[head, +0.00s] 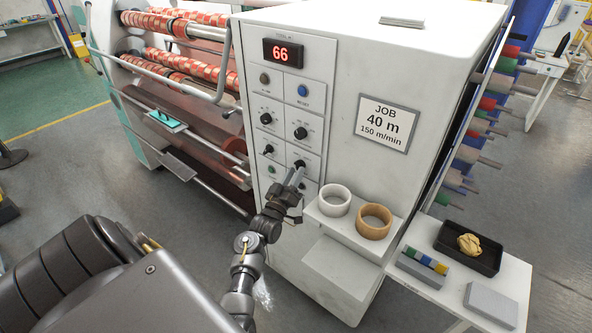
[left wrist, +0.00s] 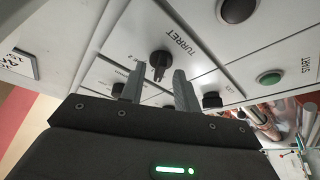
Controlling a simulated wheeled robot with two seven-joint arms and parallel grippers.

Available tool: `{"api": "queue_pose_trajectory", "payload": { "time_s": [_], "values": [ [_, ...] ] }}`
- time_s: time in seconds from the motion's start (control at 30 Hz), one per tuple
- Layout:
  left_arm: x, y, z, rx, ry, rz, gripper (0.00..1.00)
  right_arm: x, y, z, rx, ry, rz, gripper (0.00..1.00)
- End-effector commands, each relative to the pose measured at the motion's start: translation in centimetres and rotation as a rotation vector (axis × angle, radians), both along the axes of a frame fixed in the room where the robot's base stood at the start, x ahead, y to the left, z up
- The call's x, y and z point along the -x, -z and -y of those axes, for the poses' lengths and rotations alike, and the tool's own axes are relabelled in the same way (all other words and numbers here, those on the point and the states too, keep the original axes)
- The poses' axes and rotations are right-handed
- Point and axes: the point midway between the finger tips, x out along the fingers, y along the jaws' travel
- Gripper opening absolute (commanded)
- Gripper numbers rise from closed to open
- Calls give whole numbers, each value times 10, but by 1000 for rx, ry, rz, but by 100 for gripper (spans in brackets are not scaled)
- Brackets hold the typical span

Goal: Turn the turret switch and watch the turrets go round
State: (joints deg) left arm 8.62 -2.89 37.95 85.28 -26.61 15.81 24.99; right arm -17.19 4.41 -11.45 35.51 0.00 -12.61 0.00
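The turret switch is a small black knob, labelled TURRET in the left wrist view (left wrist: 159,63), on the white control panel. In the head view the turret switch (head: 299,163) sits low on the panel's right column. My left gripper (head: 296,175) is close in front of the panel, just below the switch in the picture. In the left wrist view its two fingers (left wrist: 160,82) are apart, with the knob showing between and beyond their tips. No contact with the knob is visible. The turrets are not clearly identifiable. My right gripper is not in view.
A green START button (left wrist: 270,77) and other knobs are close by. A red display (head: 283,52) reads 66. A shelf (head: 345,238) with a white roll (head: 334,200) and a brown roll (head: 374,221) juts out right of my gripper.

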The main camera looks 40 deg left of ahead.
Motion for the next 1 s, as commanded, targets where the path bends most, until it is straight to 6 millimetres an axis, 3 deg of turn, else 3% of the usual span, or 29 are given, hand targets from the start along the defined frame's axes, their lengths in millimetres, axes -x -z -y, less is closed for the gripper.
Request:
{"api": "queue_pose_trajectory", "payload": {
  "time_s": [0.4, 0.67, 1.0],
  "values": [
    [-10, -3, -2, 0, 0, -1, 32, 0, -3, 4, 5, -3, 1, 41],
    [-10, -3, -2, 0, 0, -1, 0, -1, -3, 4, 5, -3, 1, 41],
    [-10, -2, -1, -21, 2, -2, 0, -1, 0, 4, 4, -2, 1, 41]
  ]
}}
